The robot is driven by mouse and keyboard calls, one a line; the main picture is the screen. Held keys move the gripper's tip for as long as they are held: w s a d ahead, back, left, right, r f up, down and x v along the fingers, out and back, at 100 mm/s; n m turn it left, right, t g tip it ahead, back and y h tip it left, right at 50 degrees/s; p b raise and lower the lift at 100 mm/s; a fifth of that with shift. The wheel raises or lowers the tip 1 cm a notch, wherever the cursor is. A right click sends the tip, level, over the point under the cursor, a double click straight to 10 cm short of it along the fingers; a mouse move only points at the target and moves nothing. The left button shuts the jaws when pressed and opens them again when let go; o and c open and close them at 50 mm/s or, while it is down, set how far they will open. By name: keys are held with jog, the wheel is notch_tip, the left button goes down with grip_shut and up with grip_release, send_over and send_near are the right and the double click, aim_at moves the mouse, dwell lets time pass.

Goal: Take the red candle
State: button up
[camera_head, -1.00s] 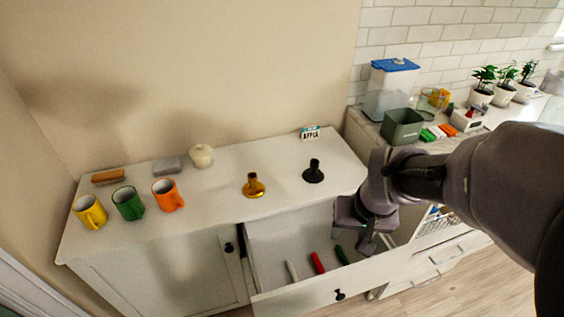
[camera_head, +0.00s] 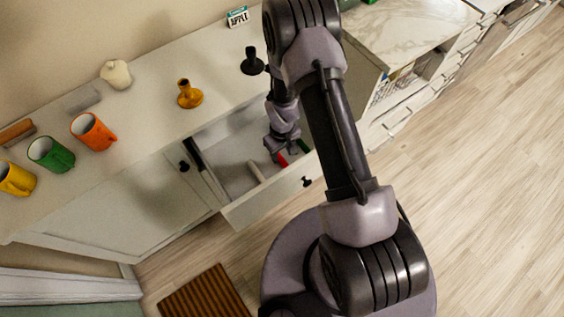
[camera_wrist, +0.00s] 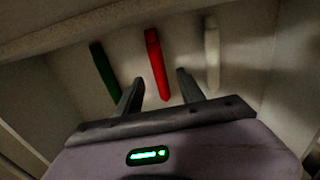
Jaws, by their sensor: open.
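The red candle (camera_wrist: 156,62) lies in the open drawer (camera_head: 237,211), between a green candle (camera_wrist: 104,72) and a white candle (camera_wrist: 212,55). In the head view only a small part of the red candle (camera_head: 283,160) shows beside my gripper (camera_head: 278,150). In the wrist view my gripper (camera_wrist: 157,88) is open, with one finger on each side of the red candle's near end. The candle's far end reaches beyond the fingertips. I see no contact between the fingers and the candle. Whether the fingers are level with it or above it I cannot tell.
A gold candle holder (camera_head: 189,94) and a black candle holder (camera_head: 252,62) stand on the cabinet top. Several mugs, including an orange mug (camera_head: 93,132), stand at the left. The drawer's front wall and sides surround the candles closely. A striped mat (camera_head: 207,295) lies on the floor.

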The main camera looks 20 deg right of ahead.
aim_at(282, 160)
notch_tip(282, 160, down, 5)
jog(key=b, duration=0.2)
jog(key=shift+w+d+f+b, duration=0.1)
jog(key=shift+w+f+b, duration=0.1)
jog(key=shift+b, duration=0.15)
jog(key=shift+r, duration=0.15)
jog(key=shift+c, duration=0.5)
grip_shut()
